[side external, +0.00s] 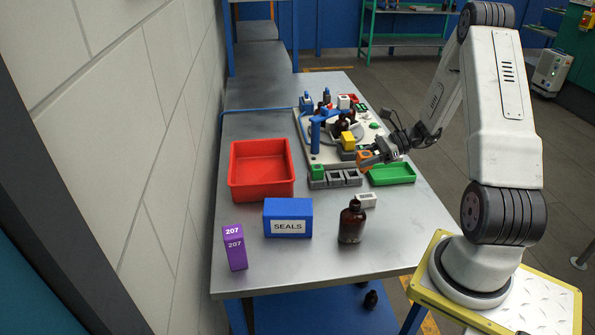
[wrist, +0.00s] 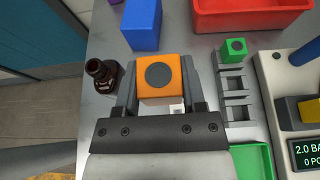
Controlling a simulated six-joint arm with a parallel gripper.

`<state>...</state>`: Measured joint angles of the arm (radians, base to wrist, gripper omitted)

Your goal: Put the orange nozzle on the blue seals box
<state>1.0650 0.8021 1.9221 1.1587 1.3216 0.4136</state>
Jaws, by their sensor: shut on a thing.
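The orange nozzle (wrist: 160,78) is a block with a dark round spot on its top face. My gripper (wrist: 161,92) is shut on it, with one finger on each side. In the side view, my gripper (side external: 372,157) holds the orange nozzle (side external: 364,158) beside the row of grey holders, near the green tray. The blue seals box (side external: 288,219), with a white SEALS label, stands on the near part of the table, left of the gripper. It also shows at the top of the wrist view (wrist: 142,24). Its top is bare.
An amber bottle (side external: 352,222) stands right of the seals box, with a small white block (side external: 366,200) behind it. A red bin (side external: 262,170), purple box (side external: 235,247), green tray (side external: 392,174) and grey holders (side external: 335,179) with a green block (side external: 317,171) surround the area.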

